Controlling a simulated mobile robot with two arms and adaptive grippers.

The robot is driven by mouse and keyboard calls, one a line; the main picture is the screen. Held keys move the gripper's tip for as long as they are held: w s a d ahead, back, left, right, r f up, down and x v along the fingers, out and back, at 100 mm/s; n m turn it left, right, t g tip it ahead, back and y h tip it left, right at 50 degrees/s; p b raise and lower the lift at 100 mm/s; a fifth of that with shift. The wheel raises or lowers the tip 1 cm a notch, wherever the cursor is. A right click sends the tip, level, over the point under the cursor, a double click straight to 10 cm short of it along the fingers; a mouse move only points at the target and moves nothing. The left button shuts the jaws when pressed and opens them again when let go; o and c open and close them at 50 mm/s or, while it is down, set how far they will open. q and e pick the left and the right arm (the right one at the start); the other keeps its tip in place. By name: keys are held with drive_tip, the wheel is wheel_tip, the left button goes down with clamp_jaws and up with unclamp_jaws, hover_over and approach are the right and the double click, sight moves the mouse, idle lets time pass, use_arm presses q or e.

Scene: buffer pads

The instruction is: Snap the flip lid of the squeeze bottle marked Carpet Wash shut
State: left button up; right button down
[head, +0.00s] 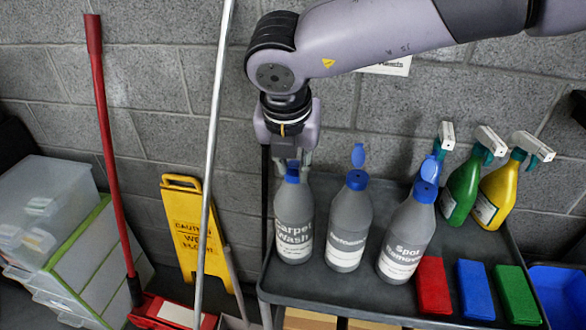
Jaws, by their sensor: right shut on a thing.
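The grey Carpet Wash squeeze bottle (294,222) stands upright at the left end of a dark grey cart tray. Its blue cap (292,177) shows just under my right gripper (294,163). The right gripper points down from above, its fingers shut at the top of the bottle. The fingers hide the flip lid, so I cannot tell its angle. My left gripper is not in view.
Two similar bottles with raised blue lids, one Spot Remover (407,235) and a middle one (350,228), stand close to the right. Spray bottles (462,188) stand behind; red, blue and green pads (473,290) lie in front. A metal pole (212,150) rises at left.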

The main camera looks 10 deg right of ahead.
drive_tip(key=c, duration=1.6)
unclamp_jaws()
drive_tip(key=v, duration=1.2)
drive_tip(key=shift+s+f, duration=0.1)
